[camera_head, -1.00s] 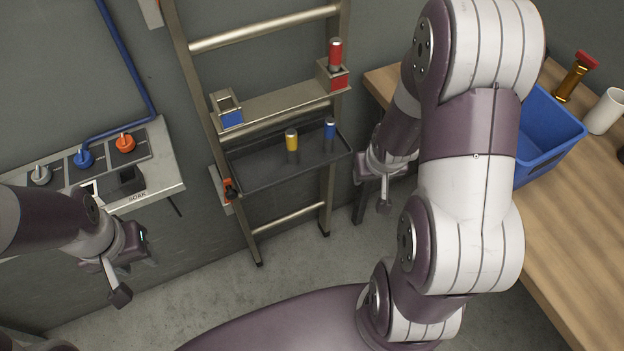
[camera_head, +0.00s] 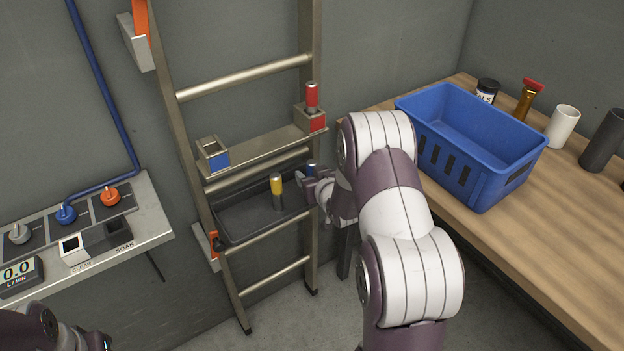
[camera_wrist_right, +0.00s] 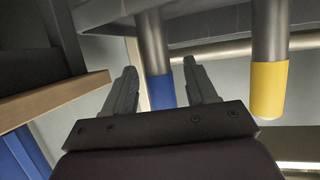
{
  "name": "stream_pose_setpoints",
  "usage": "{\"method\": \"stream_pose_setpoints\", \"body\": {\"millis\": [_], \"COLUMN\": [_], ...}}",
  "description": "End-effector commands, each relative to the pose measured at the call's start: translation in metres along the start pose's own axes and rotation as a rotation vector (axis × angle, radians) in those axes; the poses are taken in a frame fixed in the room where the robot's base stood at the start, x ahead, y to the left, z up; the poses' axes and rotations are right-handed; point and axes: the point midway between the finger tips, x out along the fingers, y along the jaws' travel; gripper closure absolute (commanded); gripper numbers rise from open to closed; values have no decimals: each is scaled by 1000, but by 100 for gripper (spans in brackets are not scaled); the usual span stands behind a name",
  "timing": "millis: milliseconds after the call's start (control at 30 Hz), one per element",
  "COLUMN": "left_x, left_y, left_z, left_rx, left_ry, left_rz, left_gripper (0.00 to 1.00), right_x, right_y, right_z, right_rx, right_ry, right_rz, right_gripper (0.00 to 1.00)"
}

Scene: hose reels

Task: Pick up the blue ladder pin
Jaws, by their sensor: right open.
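The blue ladder pin (camera_head: 312,167) stands in the dark tray (camera_head: 236,226) on the ladder, with its lower part hidden by my right gripper in the head view. My right gripper (camera_head: 314,188) is at the tray's right end, close to the pin. In the right wrist view, the open fingers of the right gripper (camera_wrist_right: 160,86) have the blue pin (camera_wrist_right: 161,92) showing in the gap between them, with nothing gripped. I cannot tell how far the pin is from the fingertips. My left gripper (camera_head: 98,342) is mostly cut off at the bottom left, its fingers unseen.
A yellow pin (camera_head: 277,188) stands in the same tray, left of the blue one. Above are a blue-labelled holder (camera_head: 213,155) and a red pin (camera_head: 312,97) in a red holder. A blue bin (camera_head: 470,150) stands on the wooden bench (camera_head: 540,235) at right.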

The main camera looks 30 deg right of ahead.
Motion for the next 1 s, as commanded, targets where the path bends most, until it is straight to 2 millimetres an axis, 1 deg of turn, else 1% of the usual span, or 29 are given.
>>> {"method": "stream_pose_setpoints", "body": {"millis": [33, 133, 367, 400, 467, 500, 533, 567, 833, 933, 1000], "left_x": [1, 1, 1, 1, 1, 1, 1, 1, 1, 0, -1], "left_y": [0, 0, 0, 0, 0, 0, 0, 0, 0, 0, 0], "left_z": [0, 0, 0, 0, 0, 0, 0, 0, 0, 0, 0], "left_rx": [0, 0, 0, 0, 0, 0, 0, 0, 0, 0, 0], "left_ry": [0, 0, 0, 0, 0, 0, 0, 0, 0, 0, 0], "left_rz": [0, 0, 0, 0, 0, 0, 0, 0, 0, 0, 0], "left_gripper": [57, 57, 57, 57, 57, 57, 57, 57, 57, 57, 57], "right_x": [9, 20, 22, 22, 22, 22, 22, 22, 22, 19, 16], "right_y": [0, 0, 0, 0, 0, 0, 0, 0, 0, 0, 0], "right_z": [1, 0, 0, 0, 0, 0, 0, 0, -1, -8, -16], "right_rx": [0, 0, 1, 1, 0, 0, 0, 0, 0, -1, -1], "right_ry": [-1, 1, -1, -1, -1, -1, -1, -1, 0, 2, 3], "right_rz": [0, 1, 1, 1, 1, 1, 1, 1, 1, 1, 1], "right_gripper": [43, 43, 43, 56, 76, 89, 99, 100, 100, 100, 100]}}
